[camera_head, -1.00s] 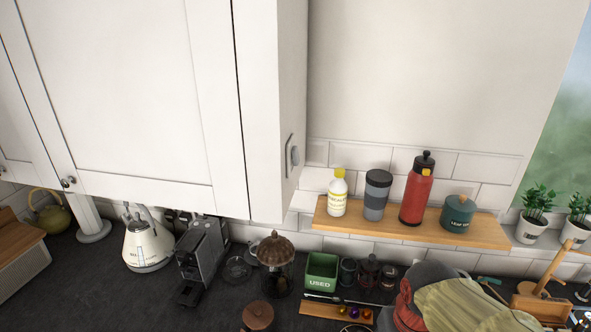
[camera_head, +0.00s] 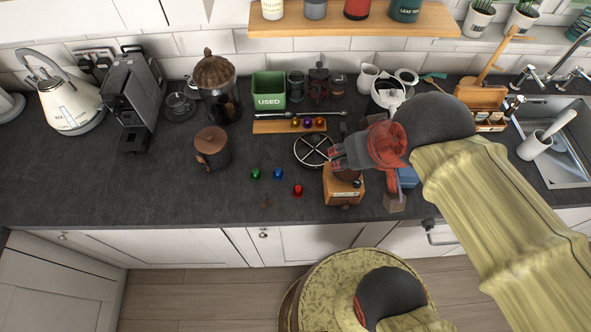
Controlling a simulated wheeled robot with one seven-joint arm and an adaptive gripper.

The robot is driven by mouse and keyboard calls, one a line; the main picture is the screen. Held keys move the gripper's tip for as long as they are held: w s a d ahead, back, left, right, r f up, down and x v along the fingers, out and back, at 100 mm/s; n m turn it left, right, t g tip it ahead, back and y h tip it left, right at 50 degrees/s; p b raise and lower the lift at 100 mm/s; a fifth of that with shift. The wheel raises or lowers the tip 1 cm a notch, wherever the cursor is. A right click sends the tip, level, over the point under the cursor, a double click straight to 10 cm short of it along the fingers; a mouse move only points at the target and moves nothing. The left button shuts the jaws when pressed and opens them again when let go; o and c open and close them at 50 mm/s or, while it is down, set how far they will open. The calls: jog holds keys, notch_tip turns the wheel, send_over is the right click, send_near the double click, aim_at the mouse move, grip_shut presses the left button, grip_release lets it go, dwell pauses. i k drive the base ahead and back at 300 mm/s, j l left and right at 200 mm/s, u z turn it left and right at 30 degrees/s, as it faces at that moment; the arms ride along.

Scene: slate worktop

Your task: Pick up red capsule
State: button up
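A small red capsule (camera_head: 298,190) lies on the dark worktop near its front edge, right of a blue capsule (camera_head: 278,174) and a green capsule (camera_head: 255,174). My gripper (camera_head: 335,156) is above the worktop, up and to the right of the red capsule in the picture, and apart from it. It points left, its fingers look spread, and nothing shows between them. My arm comes in from the right. The red capsule is in plain view.
A wooden grinder box (camera_head: 343,188) stands right of the red capsule, and a round wire trivet (camera_head: 314,150) lies behind it. A wooden rack (camera_head: 270,127) holds several capsules. A brown canister (camera_head: 212,148) stands to the left. The worktop's left front is clear.

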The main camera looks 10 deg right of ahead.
aim_at(298, 191)
jog(key=k+j+z, duration=0.6)
jog(key=k, duration=0.2)
jog(key=k+z, duration=0.3)
jog(key=k+j, duration=0.05)
jog(key=k, duration=0.05)
